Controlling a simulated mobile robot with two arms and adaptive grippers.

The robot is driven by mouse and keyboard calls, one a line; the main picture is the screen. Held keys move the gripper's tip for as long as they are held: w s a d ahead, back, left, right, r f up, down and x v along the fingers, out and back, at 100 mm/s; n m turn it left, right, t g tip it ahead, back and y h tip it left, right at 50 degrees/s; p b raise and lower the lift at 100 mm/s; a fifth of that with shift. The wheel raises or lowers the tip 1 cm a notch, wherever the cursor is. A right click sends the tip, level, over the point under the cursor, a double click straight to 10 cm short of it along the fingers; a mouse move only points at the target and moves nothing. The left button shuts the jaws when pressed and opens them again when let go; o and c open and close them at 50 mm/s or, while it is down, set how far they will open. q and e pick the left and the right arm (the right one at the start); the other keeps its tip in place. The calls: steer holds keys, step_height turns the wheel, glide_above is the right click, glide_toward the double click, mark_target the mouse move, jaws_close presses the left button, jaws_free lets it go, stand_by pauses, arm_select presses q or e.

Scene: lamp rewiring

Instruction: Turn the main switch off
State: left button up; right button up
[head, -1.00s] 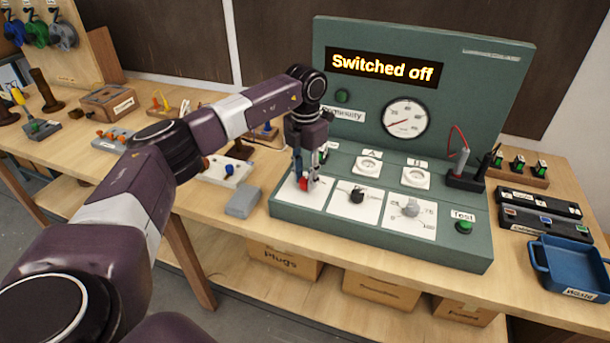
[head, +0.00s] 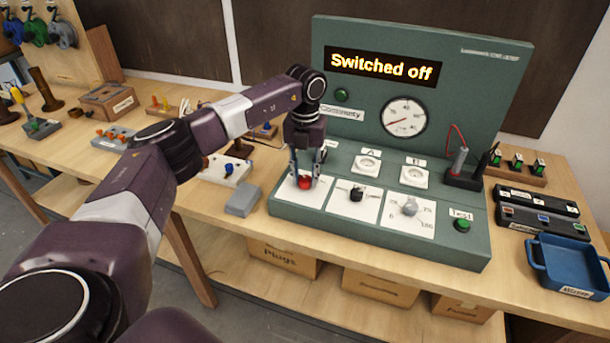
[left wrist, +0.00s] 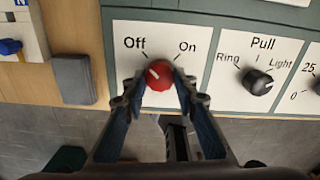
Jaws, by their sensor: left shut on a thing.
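The main switch is a red knob (left wrist: 160,76) on a white plate marked Off and On. It also shows at the left of the green test panel in the head view (head: 305,182). Its white pointer line points up-left, toward Off. The panel's display (head: 382,67) reads "Switched off". My left gripper (head: 304,178) points down over the plate, with one finger on each side of the knob, shut on it. In the left wrist view the fingers (left wrist: 160,92) flank the knob's lower part. My right gripper is not in view.
A black knob (head: 356,194) marked Ring, Pull and Light is close to the right, with a grey knob (head: 409,207) beyond it. A grey block (head: 242,200) lies just left of the panel. A blue tray (head: 566,265) is at the far right.

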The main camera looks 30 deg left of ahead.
mark_target(305, 179)
arm_select(q)
steer(key=shift+w+a+r, duration=0.1)
steer(key=shift+w+r, duration=0.1)
steer(key=shift+r, duration=0.1)
steer(key=o, duration=0.9)
steer(key=shift+c, duration=0.2)
steer(key=o, duration=0.3)
steer(key=shift+s+f, duration=0.1)
steer(key=shift+f, duration=0.05)
step_height(305, 179, up, 12)
